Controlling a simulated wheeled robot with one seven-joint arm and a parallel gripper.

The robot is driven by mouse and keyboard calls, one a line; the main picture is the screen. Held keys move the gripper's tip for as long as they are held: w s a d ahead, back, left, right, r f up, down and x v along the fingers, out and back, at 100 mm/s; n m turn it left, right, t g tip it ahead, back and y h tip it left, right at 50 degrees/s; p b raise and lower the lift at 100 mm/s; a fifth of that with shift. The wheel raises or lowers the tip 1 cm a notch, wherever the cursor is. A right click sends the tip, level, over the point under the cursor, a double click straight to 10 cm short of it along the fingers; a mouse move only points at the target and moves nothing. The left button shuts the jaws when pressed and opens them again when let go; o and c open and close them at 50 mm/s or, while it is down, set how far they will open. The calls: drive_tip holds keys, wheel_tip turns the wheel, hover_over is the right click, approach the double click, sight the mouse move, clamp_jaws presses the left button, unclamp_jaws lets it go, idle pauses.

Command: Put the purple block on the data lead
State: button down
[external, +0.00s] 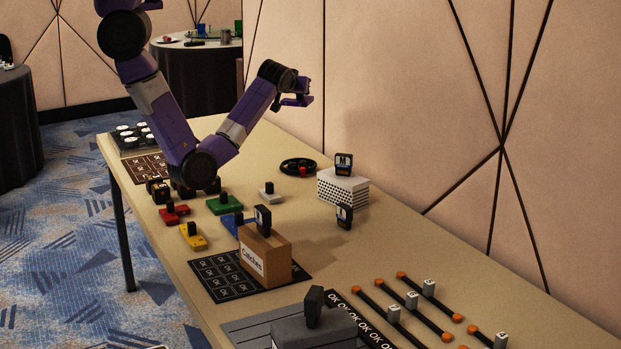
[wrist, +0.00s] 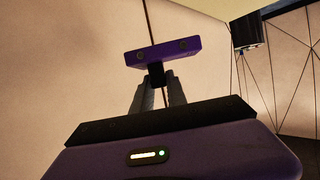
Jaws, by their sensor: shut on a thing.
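My gripper (external: 298,90) is raised in front of the wall, above the far part of the table. In the wrist view my gripper (wrist: 158,86) is shut on the black knob of the purple block (wrist: 163,52). The block is clear of any surface. Several black leads with orange ends lie at the table's near right, among them a lead (external: 433,325) and another lead (external: 378,303). Small grey tags with letters stand on them, such as one tag (external: 411,300). The letters are too small to tell which is the data lead.
A wooden box (external: 266,258) stands on a black printed mat (external: 213,282). Red, yellow, green (external: 224,204) and blue knobbed blocks lie nearby. A white perforated box (external: 343,188) stands by the wall. A grey case (external: 303,332) is at the front.

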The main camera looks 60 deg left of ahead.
wheel_tip(320, 180, down, 19)
drive_tip(key=shift+f+b, duration=0.15)
drive_tip(key=shift+b, duration=0.25)
drive_tip(key=shift+f, duration=0.15)
drive_tip(key=c, duration=1.3)
unclamp_jaws()
drive_tip(key=shift+c, duration=0.2)
drive_tip(key=shift+r, duration=0.25)
drive_tip(key=v, duration=1.2)
drive_tip(key=shift+b, duration=0.4)
